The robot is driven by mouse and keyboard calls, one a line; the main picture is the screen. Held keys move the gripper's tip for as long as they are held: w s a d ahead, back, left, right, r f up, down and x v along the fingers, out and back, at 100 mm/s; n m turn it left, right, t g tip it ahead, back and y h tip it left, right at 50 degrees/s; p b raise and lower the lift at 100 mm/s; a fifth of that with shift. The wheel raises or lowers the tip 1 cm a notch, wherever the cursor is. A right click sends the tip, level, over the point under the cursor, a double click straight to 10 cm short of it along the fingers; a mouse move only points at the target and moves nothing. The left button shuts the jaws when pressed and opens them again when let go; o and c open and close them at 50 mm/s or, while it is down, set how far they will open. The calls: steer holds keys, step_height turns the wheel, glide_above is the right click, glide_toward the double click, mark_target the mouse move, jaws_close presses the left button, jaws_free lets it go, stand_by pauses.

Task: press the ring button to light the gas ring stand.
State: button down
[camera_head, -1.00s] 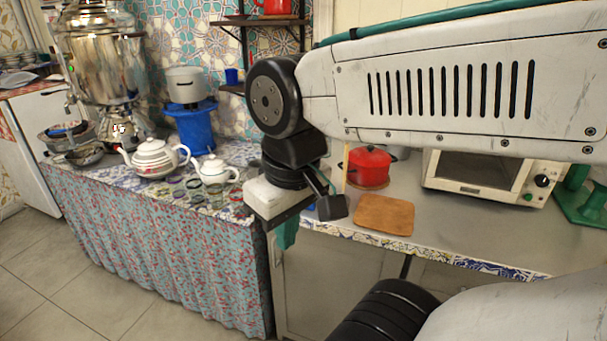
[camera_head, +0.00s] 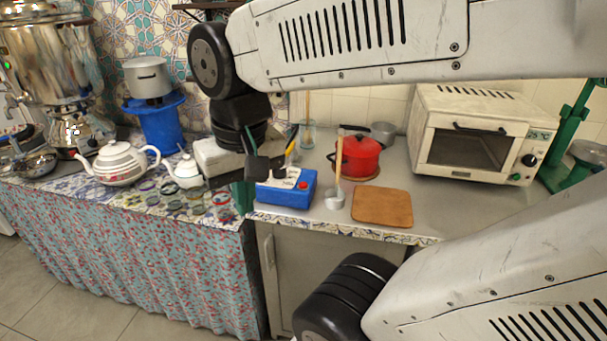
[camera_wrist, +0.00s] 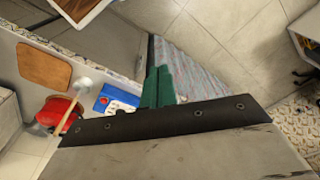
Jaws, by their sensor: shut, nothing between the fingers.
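A blue box (camera_head: 270,193) with a white top panel and a red button (camera_head: 303,185) sits at the left end of the grey counter; the wrist view also shows the box (camera_wrist: 128,92). A blue stand (camera_head: 162,124), which looks like the gas ring stand, holds a grey pot (camera_head: 147,76) at the back left. No flame is visible; the pot hides the stand's top. My gripper (camera_head: 243,200) has green fingers, shut and empty, pointing down just left of the box. The fingers also show in the wrist view (camera_wrist: 157,72), beside the box and apart from the red button.
A teapot (camera_head: 122,163), a smaller teapot (camera_head: 186,172) and several glasses stand on the patterned table to the left.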

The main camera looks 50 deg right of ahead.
steer(key=w+d+r+m, duration=0.1)
steer(key=w+d+m, duration=0.7)
steer(key=d+m, duration=0.4)
steer(key=m, duration=1.6)
glide_above(304, 184)
step_height(304, 184, down, 2)
steer(key=f, duration=0.1)
steer(key=shift+s+d+r+g, duration=0.15)
steer(key=shift+s+r+g, duration=0.1)
steer(key=shift+g, duration=0.15)
steer(key=f, duration=1.4)
steer(key=shift+w, duration=0.25)
